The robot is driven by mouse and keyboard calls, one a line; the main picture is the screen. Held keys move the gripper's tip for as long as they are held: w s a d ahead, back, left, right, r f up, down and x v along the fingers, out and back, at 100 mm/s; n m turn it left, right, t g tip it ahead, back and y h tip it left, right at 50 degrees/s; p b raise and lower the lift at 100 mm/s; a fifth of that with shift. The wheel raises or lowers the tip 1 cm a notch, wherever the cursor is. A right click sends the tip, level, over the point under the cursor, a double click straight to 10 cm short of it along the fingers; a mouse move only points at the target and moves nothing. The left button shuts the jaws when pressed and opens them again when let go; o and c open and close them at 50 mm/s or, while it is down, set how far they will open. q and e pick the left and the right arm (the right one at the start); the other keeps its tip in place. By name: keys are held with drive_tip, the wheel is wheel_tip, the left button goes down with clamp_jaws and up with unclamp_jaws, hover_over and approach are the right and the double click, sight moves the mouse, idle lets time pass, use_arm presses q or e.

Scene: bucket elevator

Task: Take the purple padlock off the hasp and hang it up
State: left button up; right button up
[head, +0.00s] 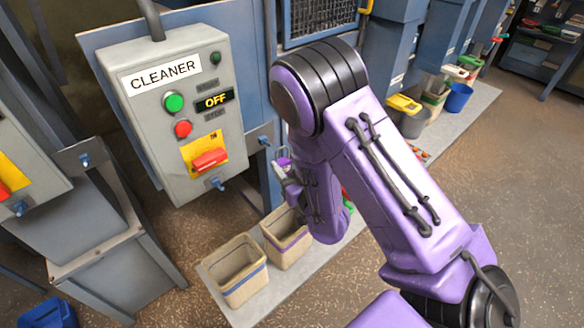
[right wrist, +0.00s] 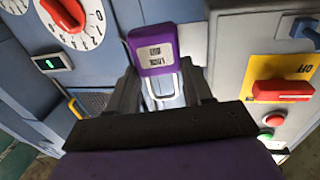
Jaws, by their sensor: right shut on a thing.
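The purple padlock (right wrist: 156,45) shows in the right wrist view, with a pale label on its body and its metal shackle (right wrist: 166,97) toward my wrist. My right gripper (right wrist: 163,86) is shut on the padlock, with the dark fingers on either side of the shackle. I see nothing threaded through the shackle. In the head view the padlock (head: 283,161) is a small purple shape at my right gripper (head: 284,170), beside a blue hook (head: 263,140) on a bracket; I cannot tell if they touch. My left gripper is not in view.
The grey CLEANER box (head: 140,84) reads OFF and has a red switch handle (head: 210,159) and a blue peg (head: 217,184) below. Two beige bins (head: 236,270) (head: 286,237) stand on a pale slab. In the wrist view a red dial (right wrist: 66,14) is at upper left.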

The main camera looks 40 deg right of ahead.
drive_tip(key=shift+w+a, duration=0.1)
drive_tip(key=shift+w, duration=1.2)
drive_tip(key=shift+s, duration=0.1)
drive_tip(key=shift+w+a, duration=0.15)
drive_tip(key=shift+w, duration=1.75)
drive_tip(key=shift+f, duration=0.2)
drive_tip(key=shift+f+b, duration=0.5)
drive_tip(key=shift+f, duration=0.15)
